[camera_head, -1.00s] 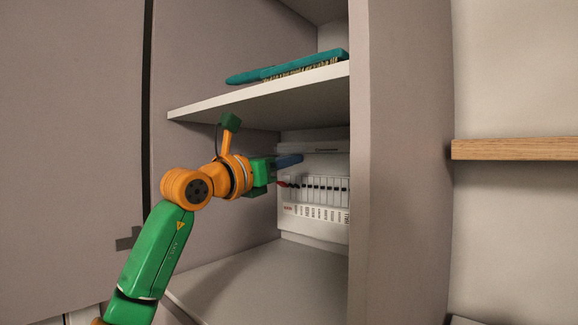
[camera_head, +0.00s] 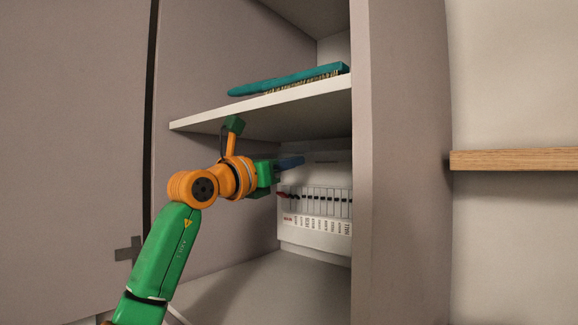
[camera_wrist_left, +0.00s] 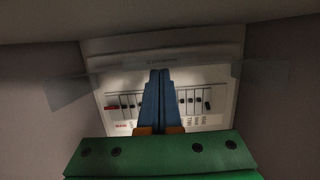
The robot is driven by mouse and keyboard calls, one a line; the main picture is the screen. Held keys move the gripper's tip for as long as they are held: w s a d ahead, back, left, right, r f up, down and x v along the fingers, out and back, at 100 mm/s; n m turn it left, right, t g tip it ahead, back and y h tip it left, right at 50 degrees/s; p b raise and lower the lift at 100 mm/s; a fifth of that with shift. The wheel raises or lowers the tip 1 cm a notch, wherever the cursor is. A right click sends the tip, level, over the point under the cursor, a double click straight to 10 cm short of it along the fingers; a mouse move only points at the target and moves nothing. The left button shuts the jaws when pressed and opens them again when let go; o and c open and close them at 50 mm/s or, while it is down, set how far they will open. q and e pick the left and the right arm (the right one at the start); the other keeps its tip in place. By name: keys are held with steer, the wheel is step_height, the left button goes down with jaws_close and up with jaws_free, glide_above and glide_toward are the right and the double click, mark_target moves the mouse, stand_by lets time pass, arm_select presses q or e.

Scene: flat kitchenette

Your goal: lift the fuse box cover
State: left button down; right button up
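The white fuse box (camera_head: 325,240) sits at the back of the cabinet under the shelf, with a row of switches, one of them red. In the left wrist view, a clear, faintly visible cover (camera_wrist_left: 70,92) spans the box's upper front and reaches past both sides. It looks tilted out from the box, but its exact angle is hard to tell. My left gripper (camera_head: 300,161) is in front of the box's upper part. Its blue fingers (camera_wrist_left: 160,76) are together, with nothing seen between them. They overlap the cover; contact is unclear. My right gripper is out of view.
A shelf (camera_head: 290,107) lies close above my left wrist, with a teal brush (camera_head: 285,80) on it. The cabinet's right side panel (camera_head: 400,200) stands beside the box. The cabinet floor (camera_head: 260,290) below is clear. A wooden ledge (camera_head: 520,160) is outside at right.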

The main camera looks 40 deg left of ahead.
arm_select(q)
steer(key=shift+s+d+b, duration=0.1)
steer(key=shift+s+b, duration=0.1)
steer(key=shift+b, duration=0.85)
steer(key=b+v, duration=0.4)
steer(key=v, duration=0.5)
steer(key=shift+s, duration=0.3)
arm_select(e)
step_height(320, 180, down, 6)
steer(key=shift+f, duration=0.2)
